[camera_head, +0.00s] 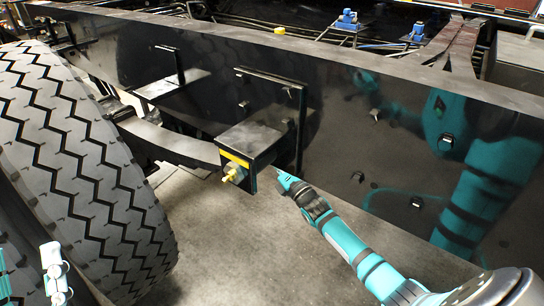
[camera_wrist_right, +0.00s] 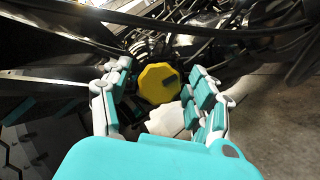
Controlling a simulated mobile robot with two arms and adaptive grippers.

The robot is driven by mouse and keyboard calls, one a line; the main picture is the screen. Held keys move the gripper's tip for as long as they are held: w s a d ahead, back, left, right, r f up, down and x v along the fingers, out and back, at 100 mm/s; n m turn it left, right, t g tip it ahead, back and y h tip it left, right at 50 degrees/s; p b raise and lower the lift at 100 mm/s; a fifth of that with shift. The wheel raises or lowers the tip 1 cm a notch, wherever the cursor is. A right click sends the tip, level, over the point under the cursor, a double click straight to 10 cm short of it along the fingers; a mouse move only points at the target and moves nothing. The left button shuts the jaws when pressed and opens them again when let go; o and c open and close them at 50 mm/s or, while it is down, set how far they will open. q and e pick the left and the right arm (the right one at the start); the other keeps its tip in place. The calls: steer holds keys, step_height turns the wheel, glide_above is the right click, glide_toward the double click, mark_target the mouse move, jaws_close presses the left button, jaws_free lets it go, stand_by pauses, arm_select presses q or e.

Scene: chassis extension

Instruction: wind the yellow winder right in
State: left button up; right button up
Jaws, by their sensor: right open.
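The yellow winder (camera_head: 232,174) sticks out from the front of a dark box with a yellow stripe, fixed to the long black chassis beam. My right gripper (camera_head: 284,183) is close to the right of the box in the head view. It is open, its fingers (camera_wrist_right: 160,72) to both sides of the knob; contact cannot be made out. My left gripper (camera_head: 55,273) is at the lower left, cut by the frame, its opening unclear.
A large tyre (camera_head: 85,170) stands to the left of the box. The black beam (camera_head: 345,130) runs behind it, with a bracket (camera_head: 272,78) above the box. Open floor (camera_head: 235,255) lies below. Cables (camera_wrist_right: 240,30) cross the top of the wrist view.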

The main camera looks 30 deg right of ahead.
steer(key=v, duration=1.2)
